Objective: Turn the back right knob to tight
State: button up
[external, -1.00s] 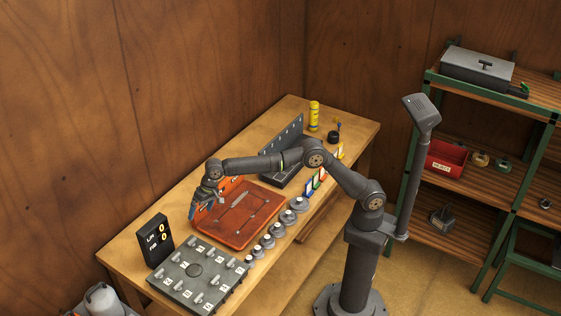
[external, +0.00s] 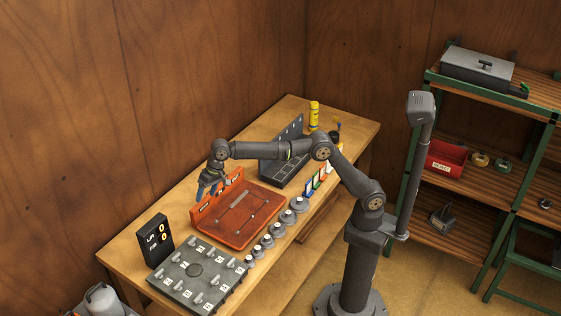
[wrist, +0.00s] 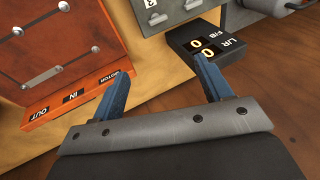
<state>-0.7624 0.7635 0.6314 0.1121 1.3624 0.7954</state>
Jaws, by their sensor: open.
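A grey panel (external: 183,290) with several small light knobs and white labels lies at the near left end of the bench. Its edge also shows at the top of the wrist view (wrist: 157,16). Which knob is the back right one, and how each is turned, is too small to tell. My gripper (external: 208,190) is open and empty, raised above the back edge of the orange tray, away from the panel. In the wrist view its two blue fingers (wrist: 160,80) are wide apart with nothing between them.
The orange tray (external: 245,225) has a raised back wall with labels. A black display (external: 157,240) reading 0 and 0 stands behind the panel. Several round grey weights (external: 289,216) line the bench's front. A dark stand (external: 280,172) is farther right.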

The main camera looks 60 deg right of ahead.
jog(key=shift+f, duration=0.1)
jog(key=c, duration=0.7)
jog(key=shift+f+n, duration=0.3)
jog(key=shift+f, duration=0.05)
jog(key=shift+c, duration=0.2)
jog(key=n+g+y, duration=0.2)
jog(key=n+y, duration=0.7)
jog(key=n, duration=0.9)
send_near(192, 239)
jog(key=x, duration=0.8)
jog(key=shift+a+f, duration=0.15)
jog(key=shift+a, duration=0.15)
grip_shut()
